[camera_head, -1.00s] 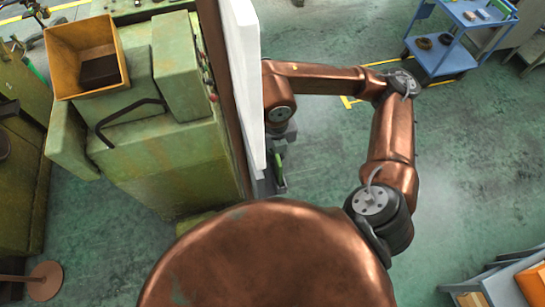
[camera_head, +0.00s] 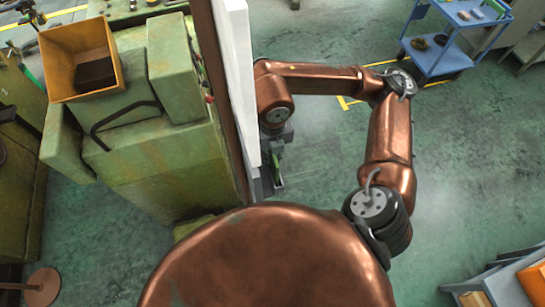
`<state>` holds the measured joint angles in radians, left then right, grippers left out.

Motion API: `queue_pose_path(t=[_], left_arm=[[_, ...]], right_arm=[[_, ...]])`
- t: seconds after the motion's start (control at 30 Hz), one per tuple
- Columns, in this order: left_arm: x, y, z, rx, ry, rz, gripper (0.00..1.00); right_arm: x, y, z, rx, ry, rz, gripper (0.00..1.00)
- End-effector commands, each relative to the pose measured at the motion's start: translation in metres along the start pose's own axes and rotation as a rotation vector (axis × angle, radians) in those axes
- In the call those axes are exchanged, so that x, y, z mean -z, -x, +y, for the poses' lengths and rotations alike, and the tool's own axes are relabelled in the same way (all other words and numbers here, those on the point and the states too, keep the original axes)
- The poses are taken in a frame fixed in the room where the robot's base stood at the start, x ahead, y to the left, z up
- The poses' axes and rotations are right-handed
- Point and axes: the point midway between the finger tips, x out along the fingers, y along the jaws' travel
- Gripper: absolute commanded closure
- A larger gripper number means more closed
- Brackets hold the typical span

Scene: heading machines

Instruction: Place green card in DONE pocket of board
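The board (camera_head: 236,75) is seen nearly edge-on as a tall white panel left of my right arm. Its pockets and any lettering are hidden from this angle. My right gripper (camera_head: 275,178) is beside the board's right face, low down and partly hidden under its own wrist. A thin green edge (camera_head: 277,158) shows at the gripper, which looks like the green card. The fingers are small and dark here, and I cannot make out whether they close on it. My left gripper is not in view.
A green machine (camera_head: 165,150) with a yellow bin (camera_head: 70,62) on top stands left of the board. A blue cart (camera_head: 440,50) is at the top right. A table with boxes (camera_head: 490,290) is at the lower right.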

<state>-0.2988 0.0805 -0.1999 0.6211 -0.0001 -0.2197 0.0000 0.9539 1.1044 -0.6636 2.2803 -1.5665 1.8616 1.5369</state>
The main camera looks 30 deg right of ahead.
Motion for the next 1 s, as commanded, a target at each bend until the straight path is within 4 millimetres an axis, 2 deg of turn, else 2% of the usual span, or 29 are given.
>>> queue_pose_path(t=[0.03, 0.17, 0.43, 0.57, 0.67, 1.0], left_arm=[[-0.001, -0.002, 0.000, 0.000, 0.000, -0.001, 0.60], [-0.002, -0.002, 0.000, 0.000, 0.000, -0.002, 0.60], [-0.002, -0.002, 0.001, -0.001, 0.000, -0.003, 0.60], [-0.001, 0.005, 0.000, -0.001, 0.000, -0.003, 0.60], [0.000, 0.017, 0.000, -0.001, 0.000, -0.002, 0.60], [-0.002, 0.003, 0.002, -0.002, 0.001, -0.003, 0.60]], right_arm=[[0.009, -0.011, -0.001, 0.010, 0.010, 0.033, 0.83], [0.009, -0.011, 0.000, 0.009, 0.012, 0.034, 0.75], [0.010, -0.011, 0.000, 0.008, 0.014, 0.035, 0.75], [0.010, -0.004, 0.000, 0.007, 0.015, 0.035, 0.75], [0.010, 0.005, 0.000, 0.008, 0.015, 0.035, 0.75], [0.003, 0.081, 0.001, 0.007, 0.006, 0.019, 0.75]])
